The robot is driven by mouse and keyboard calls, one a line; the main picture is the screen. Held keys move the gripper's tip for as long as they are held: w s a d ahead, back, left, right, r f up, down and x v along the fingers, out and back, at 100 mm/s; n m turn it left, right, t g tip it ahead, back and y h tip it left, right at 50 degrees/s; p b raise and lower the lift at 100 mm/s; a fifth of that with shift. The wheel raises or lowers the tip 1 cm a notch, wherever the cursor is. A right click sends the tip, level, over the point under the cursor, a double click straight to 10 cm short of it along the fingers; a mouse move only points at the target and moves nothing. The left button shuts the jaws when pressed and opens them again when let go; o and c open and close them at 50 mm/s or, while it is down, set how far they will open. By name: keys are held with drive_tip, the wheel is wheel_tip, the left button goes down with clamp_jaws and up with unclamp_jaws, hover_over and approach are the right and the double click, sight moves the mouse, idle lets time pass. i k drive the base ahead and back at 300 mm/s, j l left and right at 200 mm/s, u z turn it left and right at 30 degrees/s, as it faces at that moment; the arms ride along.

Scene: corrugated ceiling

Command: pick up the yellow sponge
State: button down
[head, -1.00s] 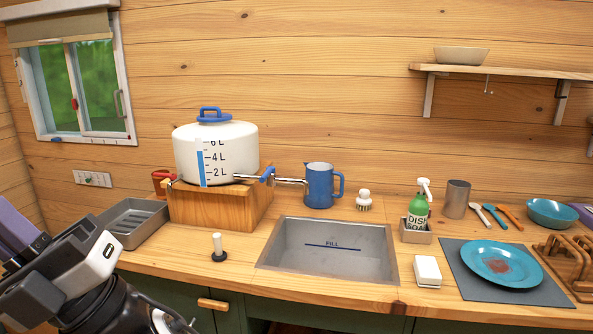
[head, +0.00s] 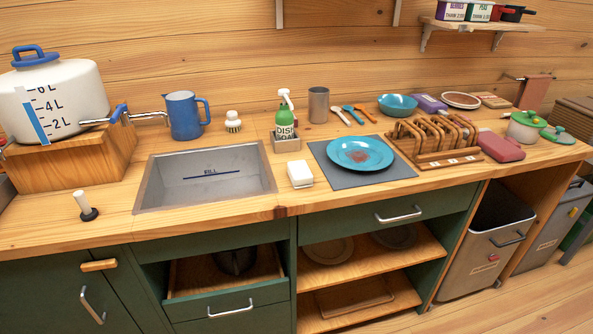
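No plainly yellow sponge shows in the head view. A small white block (head: 300,174) lies on the counter between the sink (head: 205,176) and the grey mat (head: 385,178); I cannot tell whether it is a sponge. A green dish soap bottle (head: 286,122) with a white pump stands in a small holder behind the block. A white-topped scrub brush (head: 233,121) stands behind the sink. My gripper is not in view.
A blue plate (head: 380,158) with a reddish-brown stain lies on the mat. A wooden rack (head: 431,137) stands to its right. A dark-based white peg (head: 84,204) stands left of the sink. A drawer (head: 224,290) below the sink is open.

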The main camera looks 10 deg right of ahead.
sight(300, 175)
drive_tip(key=i+l+u, duration=0.1)
drive_tip(key=l+u, duration=0.2)
drive_tip(key=u, duration=0.2)
drive_tip(key=l+u, duration=0.35)
drive_tip(key=u, duration=0.15)
drive_tip(key=l+u, duration=0.15)
drive_tip(key=l, duration=0.7)
drive_tip(key=k+l+u, duration=0.1)
drive_tip(key=l, duration=0.75)
